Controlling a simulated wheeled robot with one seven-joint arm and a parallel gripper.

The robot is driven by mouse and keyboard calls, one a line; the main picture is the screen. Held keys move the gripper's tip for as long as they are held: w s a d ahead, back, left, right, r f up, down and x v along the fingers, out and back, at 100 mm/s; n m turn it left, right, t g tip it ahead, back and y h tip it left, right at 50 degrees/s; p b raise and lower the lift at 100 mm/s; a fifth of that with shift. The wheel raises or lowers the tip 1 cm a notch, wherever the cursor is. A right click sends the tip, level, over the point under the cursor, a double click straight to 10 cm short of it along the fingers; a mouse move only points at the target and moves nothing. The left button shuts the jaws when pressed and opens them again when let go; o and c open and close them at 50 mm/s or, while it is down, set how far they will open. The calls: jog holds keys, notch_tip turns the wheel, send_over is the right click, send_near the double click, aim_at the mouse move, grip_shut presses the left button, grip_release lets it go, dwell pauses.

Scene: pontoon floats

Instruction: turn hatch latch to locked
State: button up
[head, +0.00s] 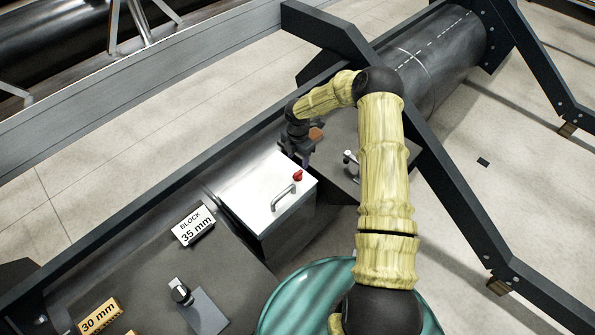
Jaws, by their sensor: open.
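A box with a bright metal lid (255,186) stands in the middle of the head view. A curved grey handle (284,197) is on its lid. A small red knob (297,175), which looks like the hatch latch, sits at the lid's far right corner. I cannot tell which setting it points to. My gripper (301,157) is open, just beyond the red knob and the lid's far edge. It appears apart from the knob, though its fingertips are small and partly hidden. I see nothing held in it.
A small metal fitting (351,160) stands right of my gripper. A white block labelled 35 mm (194,225) and a yellow 30 mm block (100,316) lie on the dark bench at left. A teal drum (290,296) is in front. A dark frame beam (455,210) runs along the right.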

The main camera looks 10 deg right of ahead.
aim_at(298, 173)
notch_tip(298, 173, down, 9)
jog(key=shift+r+p, duration=0.1)
jog(key=shift+p, duration=0.65)
jog(key=c, duration=1)
